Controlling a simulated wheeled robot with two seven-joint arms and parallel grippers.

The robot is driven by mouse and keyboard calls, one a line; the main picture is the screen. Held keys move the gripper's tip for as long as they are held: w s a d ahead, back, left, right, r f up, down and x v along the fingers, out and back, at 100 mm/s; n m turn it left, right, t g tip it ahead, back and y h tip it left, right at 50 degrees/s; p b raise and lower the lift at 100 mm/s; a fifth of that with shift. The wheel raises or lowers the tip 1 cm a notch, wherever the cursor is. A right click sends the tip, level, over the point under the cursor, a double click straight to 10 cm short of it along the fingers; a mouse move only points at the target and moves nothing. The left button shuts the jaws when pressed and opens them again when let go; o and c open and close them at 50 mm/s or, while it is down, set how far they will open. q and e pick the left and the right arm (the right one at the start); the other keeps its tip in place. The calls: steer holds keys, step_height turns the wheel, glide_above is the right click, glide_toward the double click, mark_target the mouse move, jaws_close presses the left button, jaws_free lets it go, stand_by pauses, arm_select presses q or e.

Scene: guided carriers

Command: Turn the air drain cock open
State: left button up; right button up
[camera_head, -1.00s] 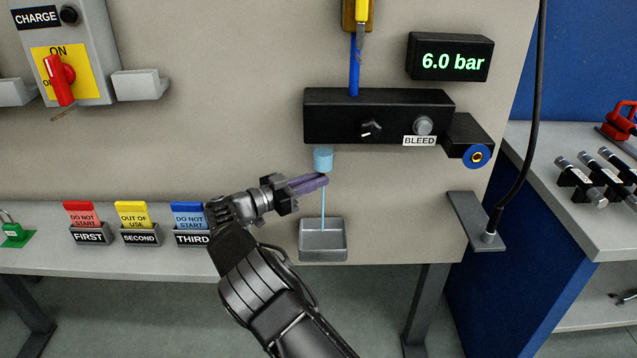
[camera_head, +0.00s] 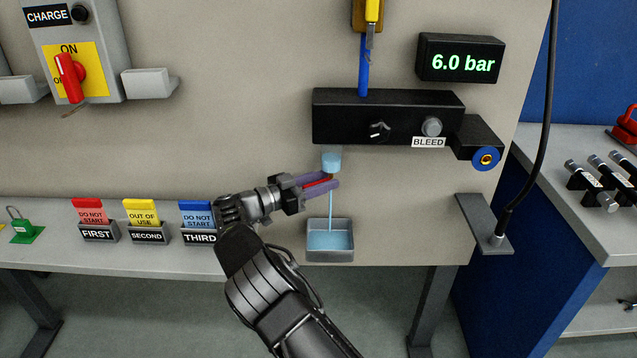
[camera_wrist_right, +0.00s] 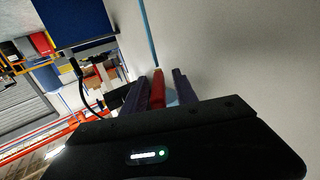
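The air drain cock shows as a red lever (camera_head: 318,183) below a light blue bowl (camera_head: 331,161) under the black block (camera_head: 345,118). A light blue stream runs from it into a small grey tray (camera_head: 330,257), which holds light blue liquid. My right gripper (camera_head: 332,182) has its purple fingers apart, one on each side of the lever. In the right wrist view the red lever (camera_wrist_right: 157,88) stands between the fingers (camera_wrist_right: 158,88), with a gap on its right side. The lever's joint is hidden. My left gripper is out of view.
The display (camera_head: 459,61) reads 6.0 bar. A selector knob (camera_head: 379,131) and a BLEED button (camera_head: 432,127) sit on the block. A grey bracket (camera_head: 484,222) stands at right. Tags in holders (camera_head: 146,236) line the ledge at left.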

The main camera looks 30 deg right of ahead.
steer(key=a+b, duration=0.1)
steer(key=a, duration=0.7)
steer(key=shift+s+d, duration=0.1)
steer(key=shift+c, duration=0.2)
